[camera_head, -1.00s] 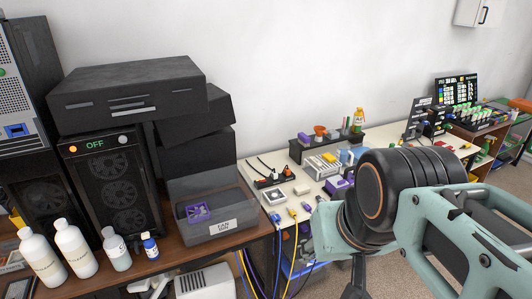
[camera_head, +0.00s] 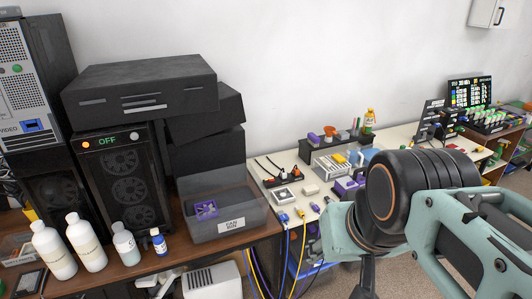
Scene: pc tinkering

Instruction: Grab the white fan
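A small white square thing with a dark round middle (camera_head: 283,196), which looks like the white fan, lies on the light table beside the wooden desk. A purple fan (camera_head: 207,209) sits inside the clear box labelled "FAN BOX" (camera_head: 231,225). My arm fills the lower right of the head view, to the right of the white fan and apart from it. A dark part at its end (camera_head: 364,281) is cut off by the bottom edge, so the gripper's fingers do not show clearly.
A black PC case with an "OFF" sign (camera_head: 122,185) and bottles (camera_head: 84,243) stand on the wooden desk (camera_head: 180,257). Cables (camera_head: 289,245) hang in front of the light table. A power strip (camera_head: 281,180), a small white block (camera_head: 310,190) and purple parts lie near the white fan.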

